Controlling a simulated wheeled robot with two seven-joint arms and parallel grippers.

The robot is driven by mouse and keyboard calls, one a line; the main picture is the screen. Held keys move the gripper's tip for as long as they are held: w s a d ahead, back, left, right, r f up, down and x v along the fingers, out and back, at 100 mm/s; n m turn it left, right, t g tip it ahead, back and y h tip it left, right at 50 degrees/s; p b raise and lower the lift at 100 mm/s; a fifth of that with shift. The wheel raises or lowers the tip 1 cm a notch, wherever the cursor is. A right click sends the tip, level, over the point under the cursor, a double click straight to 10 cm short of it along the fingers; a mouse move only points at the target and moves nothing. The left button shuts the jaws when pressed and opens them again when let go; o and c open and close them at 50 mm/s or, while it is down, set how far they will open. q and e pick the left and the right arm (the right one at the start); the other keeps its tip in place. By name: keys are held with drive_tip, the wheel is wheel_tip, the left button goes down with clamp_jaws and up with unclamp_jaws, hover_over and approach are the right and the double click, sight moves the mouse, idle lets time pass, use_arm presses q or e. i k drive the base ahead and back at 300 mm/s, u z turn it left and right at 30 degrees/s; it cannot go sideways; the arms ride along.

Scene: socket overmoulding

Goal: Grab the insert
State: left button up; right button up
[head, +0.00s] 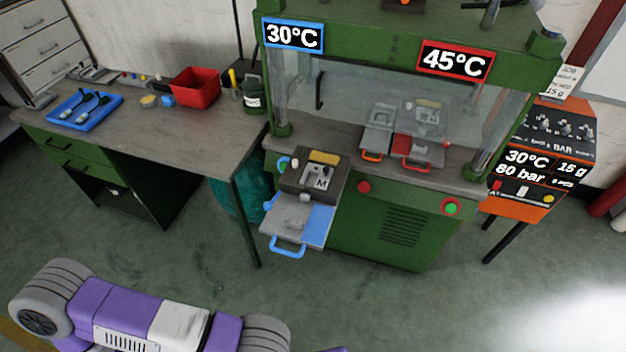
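No part is plainly recognisable as the insert. A blue tray (88,108) on the left workbench holds dark, slender pieces with rounded ends (90,104); I cannot tell whether these are inserts. An open mould (312,178) marked M sits at the front left of the green press, with small pale shapes and a yellowish block on it. A purple and grey arm of mine crosses the bottom left. Neither gripper is in view.
A red bin (195,88) and a dark green canister (254,96) stand on the workbench (170,130). The green press (385,220) has a clear guard, with more mould parts behind it. An orange control unit (540,160) stands at right. The floor in front is clear.

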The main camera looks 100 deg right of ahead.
sight(317, 176)
drive_tip(key=z, duration=1.85)
